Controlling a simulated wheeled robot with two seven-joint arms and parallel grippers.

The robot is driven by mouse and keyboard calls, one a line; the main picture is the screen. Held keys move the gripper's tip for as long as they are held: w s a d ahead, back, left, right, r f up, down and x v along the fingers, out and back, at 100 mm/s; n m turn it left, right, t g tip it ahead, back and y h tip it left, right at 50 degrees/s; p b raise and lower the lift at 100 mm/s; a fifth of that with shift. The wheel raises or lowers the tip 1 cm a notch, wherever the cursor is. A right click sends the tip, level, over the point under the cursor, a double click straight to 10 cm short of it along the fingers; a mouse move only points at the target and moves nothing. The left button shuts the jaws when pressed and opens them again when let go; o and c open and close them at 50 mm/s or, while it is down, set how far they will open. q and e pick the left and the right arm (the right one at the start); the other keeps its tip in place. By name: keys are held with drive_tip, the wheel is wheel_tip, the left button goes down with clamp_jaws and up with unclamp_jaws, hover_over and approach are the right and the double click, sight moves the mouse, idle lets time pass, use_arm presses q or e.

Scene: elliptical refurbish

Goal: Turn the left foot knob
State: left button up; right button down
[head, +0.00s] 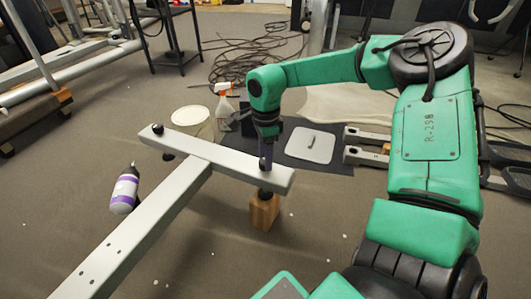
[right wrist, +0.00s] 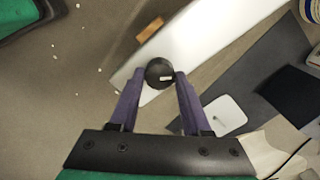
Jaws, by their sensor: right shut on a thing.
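The grey crossbar (head: 220,160) of the elliptical frame lies across the middle of the head view. A round black foot knob (right wrist: 160,72) sits on the crossbar end nearest my right arm, mostly hidden by the gripper in the head view. My right gripper (head: 266,165) points down with its purple fingers shut on this knob, one on each side, as the right wrist view shows. Another black knob (head: 157,129) stands free at the crossbar's left end. My left gripper is not in view.
A wooden block (head: 264,212) stands under the held end. A purple-and-white bottle (head: 124,190) is left of the long beam (head: 130,240). A white bucket (head: 193,124), a spray bottle (head: 224,104) and a dark mat with a white cover (head: 310,145) lie behind.

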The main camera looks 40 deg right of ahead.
drive_tip(key=m+p, duration=0.1)
drive_tip(key=m, duration=1.2)
idle(0.5)
drive_tip(key=shift+c, duration=1.8)
unclamp_jaws()
